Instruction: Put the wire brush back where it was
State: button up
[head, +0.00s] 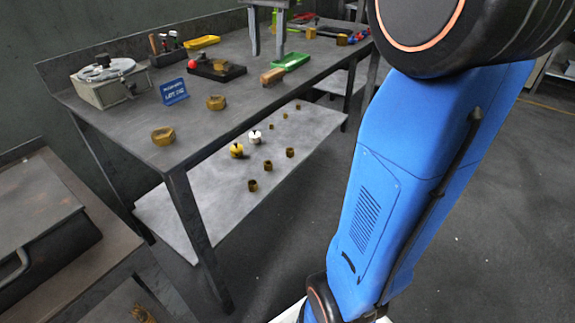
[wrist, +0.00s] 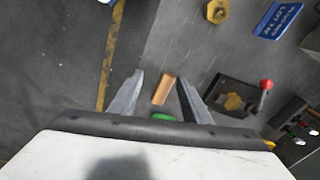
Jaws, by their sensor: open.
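The wire brush looks like a small block with an orange-brown wooden top (head: 272,76). It lies on the dark workbench, just in front of a green tray (head: 290,62). In the wrist view the brush (wrist: 163,90) shows between the two grey fingers of my gripper (wrist: 159,78). The fingers are apart with nothing held; I cannot tell how far the brush is below them. Its bristles are not clearly visible.
A black fixture with a red knob (head: 215,70) stands left of the brush. A blue sign (head: 173,91), brass hex nuts (head: 163,136) and a grey device (head: 108,82) are further left. A lower shelf (head: 215,200) holds several small parts.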

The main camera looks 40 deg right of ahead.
jog(key=s+a+f+n+t, duration=0.2)
jog(key=s+a+f+n, duration=0.3)
jog(key=s+f, duration=0.6)
jog(key=s+a+f+n+t, duration=0.1)
jog(key=s+a+f+n, duration=0.5)
jog(key=s+f, duration=0.6)
jog(key=shift+s+a+f+t, duration=0.25)
jog(key=shift+s+t, duration=0.15)
jog(key=shift+s, duration=0.55)
